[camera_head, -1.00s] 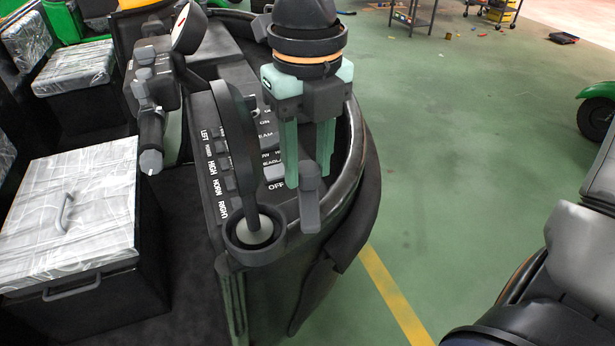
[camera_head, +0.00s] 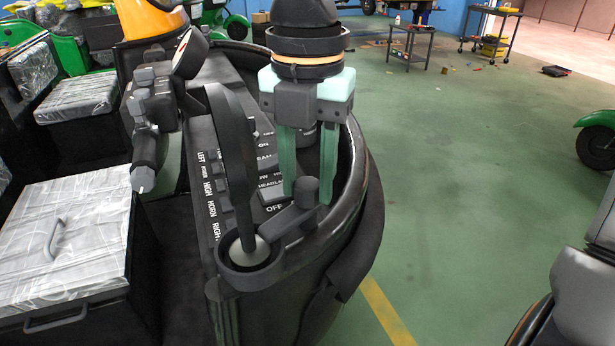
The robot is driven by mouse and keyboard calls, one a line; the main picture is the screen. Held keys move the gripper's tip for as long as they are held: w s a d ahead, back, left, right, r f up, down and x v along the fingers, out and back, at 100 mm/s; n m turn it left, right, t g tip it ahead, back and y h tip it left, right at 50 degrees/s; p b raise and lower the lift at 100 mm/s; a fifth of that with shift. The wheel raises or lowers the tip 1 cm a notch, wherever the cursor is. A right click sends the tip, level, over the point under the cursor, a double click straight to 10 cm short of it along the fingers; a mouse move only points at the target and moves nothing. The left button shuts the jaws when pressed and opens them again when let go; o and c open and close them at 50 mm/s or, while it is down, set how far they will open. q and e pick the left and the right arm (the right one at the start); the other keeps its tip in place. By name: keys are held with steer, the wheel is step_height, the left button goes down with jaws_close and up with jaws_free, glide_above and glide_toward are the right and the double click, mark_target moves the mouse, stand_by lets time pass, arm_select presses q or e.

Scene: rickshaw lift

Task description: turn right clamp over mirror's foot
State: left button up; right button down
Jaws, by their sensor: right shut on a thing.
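The mirror (camera_head: 230,150) is dark, seen nearly edge-on, and stands upright on the corner of the dashboard. Its foot (camera_head: 248,257) is a pale ball end in a dark round socket. The right clamp (camera_head: 288,222) is a dark grey lever with an upright knob; it slants from the knob down and left to the socket's rim, beside or partly over the foot. My right gripper (camera_head: 307,192) comes down from above, its two green fingers shut on the clamp's knob. The exact contact is partly hidden. My left gripper is not in view.
The labelled switch panel (camera_head: 215,185) lies left of the clamp, and a raised black rim (camera_head: 365,190) curves around its right side. A handlebar grip (camera_head: 145,165) and a wrapped seat box (camera_head: 65,240) are at left. Green floor (camera_head: 470,200) is open at right.

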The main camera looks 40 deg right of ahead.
mark_target(307, 183)
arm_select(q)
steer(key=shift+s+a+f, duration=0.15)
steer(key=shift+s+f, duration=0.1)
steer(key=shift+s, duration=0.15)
arm_select(e)
steer(key=shift+m, duration=0.5)
steer(key=c, duration=0.5)
jaws_free()
arm_select(q)
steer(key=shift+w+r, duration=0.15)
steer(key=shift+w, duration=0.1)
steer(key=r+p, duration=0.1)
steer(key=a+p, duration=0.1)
steer(key=p, duration=0.1)
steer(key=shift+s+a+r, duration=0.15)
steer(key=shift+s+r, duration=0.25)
arm_select(e)
step_height(307, 183, up, 12)
steer(key=shift+r, duration=0.25)
